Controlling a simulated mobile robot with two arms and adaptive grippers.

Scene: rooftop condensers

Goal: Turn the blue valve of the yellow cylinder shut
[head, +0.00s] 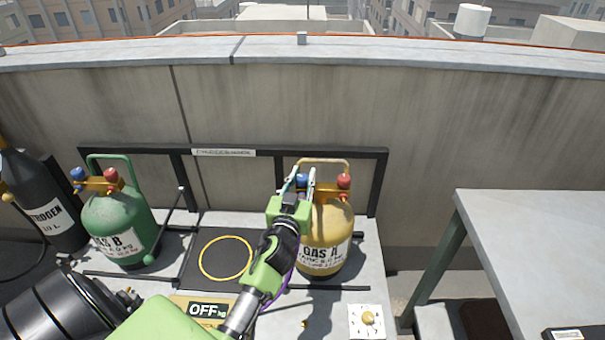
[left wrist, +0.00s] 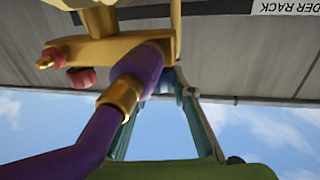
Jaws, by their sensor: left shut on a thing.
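The yellow cylinder (head: 328,222), labelled GAS A, stands upright on the bench in front of the black rack. Its blue valve (head: 301,182) is on the left of the brass manifold, and a red valve (head: 344,182) is on the right. My left gripper (head: 302,175) is shut on the blue valve, one finger on each side. In the left wrist view, a bit of the blue valve (left wrist: 166,82) shows between the fingers, mostly hidden behind a purple hose (left wrist: 142,68) with a brass fitting. The red valve (left wrist: 82,77) also shows there. My right gripper is out of view.
A green cylinder (head: 120,225) and a dark nitrogen cylinder (head: 42,205) stand at the left. A dark pad with a yellow ring (head: 225,236), an OFF sign (head: 204,310) and a white dial plate (head: 366,321) lie nearby. A grey table (head: 540,235) is at the right.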

